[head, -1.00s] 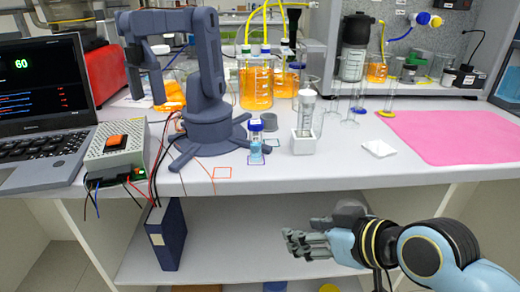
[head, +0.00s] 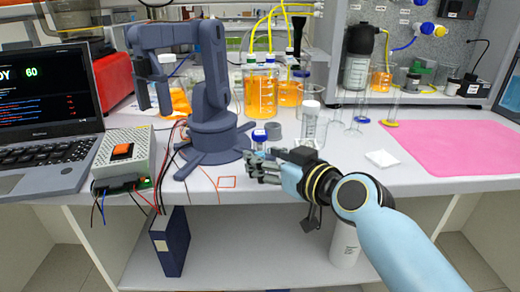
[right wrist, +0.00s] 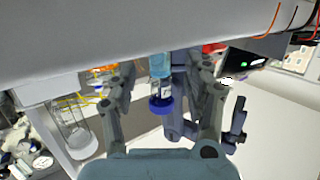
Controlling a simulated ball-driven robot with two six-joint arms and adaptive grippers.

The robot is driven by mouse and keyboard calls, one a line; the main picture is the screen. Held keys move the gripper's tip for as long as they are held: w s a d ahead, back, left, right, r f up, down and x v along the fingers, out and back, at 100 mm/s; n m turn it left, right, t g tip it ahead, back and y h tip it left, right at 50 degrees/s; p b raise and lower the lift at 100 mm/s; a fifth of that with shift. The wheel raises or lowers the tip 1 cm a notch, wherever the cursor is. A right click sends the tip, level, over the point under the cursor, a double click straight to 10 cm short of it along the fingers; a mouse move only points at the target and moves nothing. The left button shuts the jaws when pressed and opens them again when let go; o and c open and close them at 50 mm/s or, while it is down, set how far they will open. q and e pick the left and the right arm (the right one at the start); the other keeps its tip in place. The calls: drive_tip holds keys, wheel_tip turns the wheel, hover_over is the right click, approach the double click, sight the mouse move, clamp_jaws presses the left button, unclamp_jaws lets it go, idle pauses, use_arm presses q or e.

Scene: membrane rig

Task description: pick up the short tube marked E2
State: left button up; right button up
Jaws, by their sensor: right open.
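A short tube with a blue cap (head: 260,136) stands at the front of the bench by the foot of the grey desktop arm; its lower part is hidden behind my right gripper. It also shows in the right wrist view (right wrist: 160,92), with pale blue contents and a white label whose mark I cannot read. My right gripper (head: 252,168) is open at the bench's front edge, just in front of the tube. In the right wrist view the tube appears between the two spread fingers (right wrist: 163,88), with no contact visible. My left gripper is not in view.
A power box (head: 124,158) with wires is farther left. The bench by the pink mat (head: 460,145) is mostly clear.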

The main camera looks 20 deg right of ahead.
drive_tip(key=x, duration=0.2)
drive_tip(key=shift+w+a+f, duration=0.1)
drive_tip(key=shift+w+f, duration=0.05)
drive_tip(key=shift+w, duration=0.1)
clamp_jaws()
